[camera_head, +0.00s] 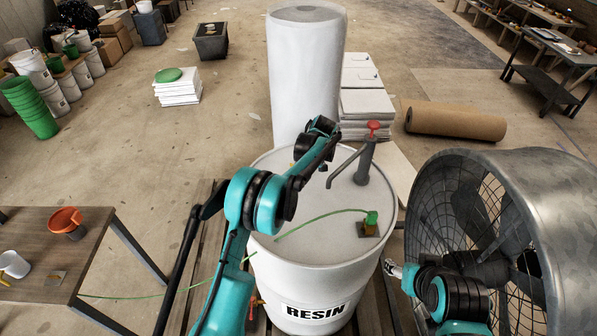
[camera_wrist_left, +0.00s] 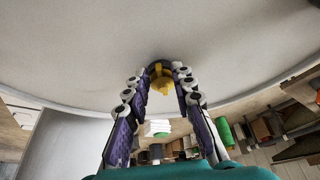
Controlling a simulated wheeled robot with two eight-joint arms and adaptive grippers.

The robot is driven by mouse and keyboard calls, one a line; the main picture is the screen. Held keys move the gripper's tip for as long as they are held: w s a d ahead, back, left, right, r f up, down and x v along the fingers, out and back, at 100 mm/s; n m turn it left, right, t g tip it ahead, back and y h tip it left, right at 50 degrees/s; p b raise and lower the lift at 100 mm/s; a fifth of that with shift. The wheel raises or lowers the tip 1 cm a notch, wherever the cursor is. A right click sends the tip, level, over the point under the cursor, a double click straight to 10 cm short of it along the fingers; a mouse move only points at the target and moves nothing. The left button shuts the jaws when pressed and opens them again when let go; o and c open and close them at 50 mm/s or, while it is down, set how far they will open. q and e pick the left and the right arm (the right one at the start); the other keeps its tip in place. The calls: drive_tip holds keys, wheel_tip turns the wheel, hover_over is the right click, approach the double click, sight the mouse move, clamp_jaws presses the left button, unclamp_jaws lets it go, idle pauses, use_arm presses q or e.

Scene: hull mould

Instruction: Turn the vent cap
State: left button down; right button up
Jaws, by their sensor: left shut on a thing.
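The vent cap (camera_wrist_left: 161,84) is a small yellow piece in a dark ring on the drum's pale top. In the left wrist view, my left gripper (camera_wrist_left: 160,74) has its two jointed fingers on either side of the cap, shut on it. In the head view my left arm reaches over the drum (camera_head: 322,262) marked RESIN, and its gripper and the cap are mostly hidden behind the arm. My right gripper (camera_head: 392,268) is beside the drum's right side, and its opening is too small to judge.
A grey hand pump with a red top (camera_head: 373,128) stands on the drum lid. A green hose (camera_head: 318,219) runs across the lid to a green fitting (camera_head: 371,218). A large fan (camera_head: 520,215) stands close on the right. A wooden table (camera_head: 95,228) is at left.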

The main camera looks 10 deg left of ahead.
use_arm(q)
drive_tip(key=n, duration=0.2)
drive_tip(key=w+n+g, duration=0.1)
drive_tip(key=shift+d+n+y+b, duration=0.15)
drive_tip(key=shift+n+y+b, duration=0.15)
drive_tip(key=shift+n+y, duration=0.1)
drive_tip(key=shift+w+r+n+g, duration=0.1)
drive_tip(key=shift+w+n+g, duration=0.15)
drive_tip(key=shift+n+g, duration=0.65)
drive_tip(key=shift+w+n+p, duration=0.1)
drive_tip(key=shift+n+p, duration=0.4)
drive_tip(key=shift+n, duration=0.8)
drive_tip(key=c, duration=1.3)
unclamp_jaws()
